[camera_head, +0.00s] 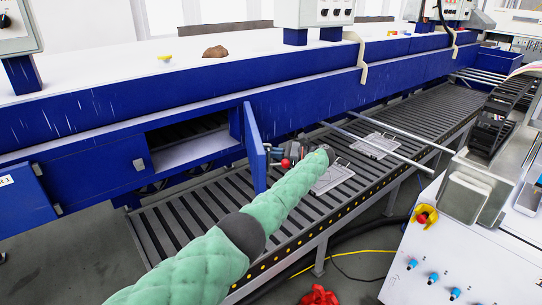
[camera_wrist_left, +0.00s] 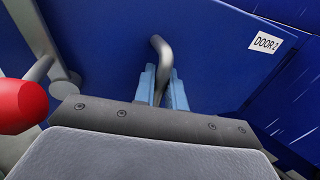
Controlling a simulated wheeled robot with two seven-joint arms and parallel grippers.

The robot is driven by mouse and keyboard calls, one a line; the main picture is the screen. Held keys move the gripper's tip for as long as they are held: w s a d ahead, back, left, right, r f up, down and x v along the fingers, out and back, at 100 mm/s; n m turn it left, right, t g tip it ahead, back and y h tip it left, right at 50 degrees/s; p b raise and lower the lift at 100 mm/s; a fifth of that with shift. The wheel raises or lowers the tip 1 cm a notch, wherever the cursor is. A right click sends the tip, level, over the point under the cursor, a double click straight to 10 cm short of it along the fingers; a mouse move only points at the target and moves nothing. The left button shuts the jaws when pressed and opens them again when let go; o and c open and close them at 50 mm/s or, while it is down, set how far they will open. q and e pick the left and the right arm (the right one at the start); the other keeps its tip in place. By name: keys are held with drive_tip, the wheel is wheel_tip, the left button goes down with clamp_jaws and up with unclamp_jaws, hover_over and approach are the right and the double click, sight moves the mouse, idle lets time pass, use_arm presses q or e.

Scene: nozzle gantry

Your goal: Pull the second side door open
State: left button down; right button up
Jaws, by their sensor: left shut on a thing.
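The second side door (camera_head: 255,148) is a blue panel on the long blue gantry housing. It stands swung outward, nearly edge-on in the head view, beside an open compartment (camera_head: 190,150). In the left wrist view the door's blue face (camera_wrist_left: 100,40) carries a white "DOOR 2" label (camera_wrist_left: 265,42). A bent grey handle (camera_wrist_left: 159,50) sticks out of it. My left gripper (camera_wrist_left: 163,88) is shut on this handle, with its light blue fingers on both sides. In the head view my left gripper (camera_head: 277,154) is at the door's right side, partly hidden by my green-sleeved arm. My right gripper is out of view.
A slatted roller conveyor (camera_head: 190,215) runs below and in front of the door, with metal plates (camera_head: 375,146) on it. Two metal rails (camera_head: 380,130) cross above it. A white control cabinet (camera_head: 450,255) with a red knob (camera_head: 422,217) stands at front right.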

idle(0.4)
use_arm(q)
drive_tip(key=c, duration=1.5)
unclamp_jaws()
drive_tip(key=shift+c, duration=0.2)
